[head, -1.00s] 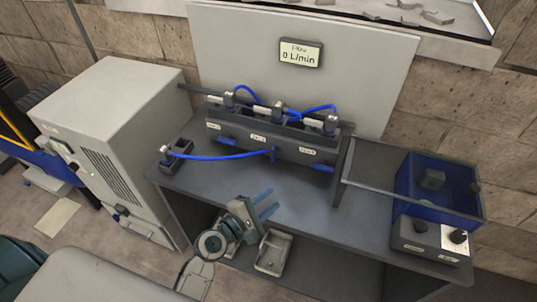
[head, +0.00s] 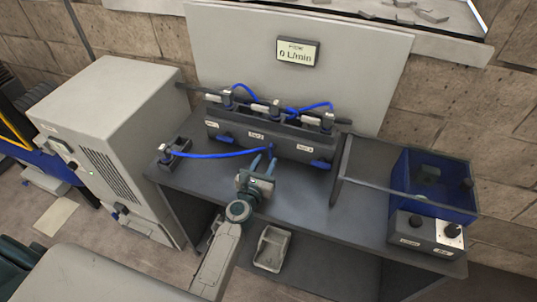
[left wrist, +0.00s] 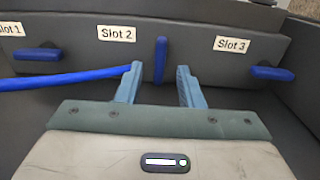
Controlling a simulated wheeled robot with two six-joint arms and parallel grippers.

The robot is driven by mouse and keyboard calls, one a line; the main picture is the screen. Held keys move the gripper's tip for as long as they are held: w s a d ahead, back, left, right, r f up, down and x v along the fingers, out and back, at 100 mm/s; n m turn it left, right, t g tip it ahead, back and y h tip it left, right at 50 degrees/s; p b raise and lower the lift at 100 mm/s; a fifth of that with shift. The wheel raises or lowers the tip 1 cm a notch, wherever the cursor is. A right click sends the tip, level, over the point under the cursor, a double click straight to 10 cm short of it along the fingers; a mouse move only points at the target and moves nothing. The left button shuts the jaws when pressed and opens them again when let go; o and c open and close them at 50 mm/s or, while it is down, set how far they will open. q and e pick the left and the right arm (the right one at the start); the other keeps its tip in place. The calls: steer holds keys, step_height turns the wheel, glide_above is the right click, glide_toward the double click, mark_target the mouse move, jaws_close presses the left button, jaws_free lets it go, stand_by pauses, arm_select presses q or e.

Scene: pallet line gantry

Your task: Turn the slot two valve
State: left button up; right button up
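The slot two valve has a blue handle (left wrist: 161,60) that stands upright on the dark manifold (left wrist: 205,20), right of the "Slot 2" label (left wrist: 116,34). My left gripper (left wrist: 158,77) is open and empty. In the left wrist view the handle shows between its two blue-grey fingertips, beyond them; I see no contact. In the head view the left gripper (head: 263,166) is over the bench just in front of the manifold. The slot 1 handle (left wrist: 38,54) and slot 3 handle (left wrist: 272,73) lie level. The flow display (head: 298,52) reads 0 L/min. My right gripper is not in view.
A blue hose (head: 215,155) crosses in front of the manifold and passes close to my left finger. A clear blue box (head: 435,185) and a control box (head: 428,236) stand at the bench's right. A grey cabinet (head: 105,125) stands left.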

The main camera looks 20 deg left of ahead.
mark_target(270, 153)
arm_select(q)
steer(key=shift+w, duration=1.2)
steer(key=shift+w+d, duration=0.1)
steer(key=shift+w, duration=0.4)
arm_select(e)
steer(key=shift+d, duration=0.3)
arm_select(q)
jaws_close()
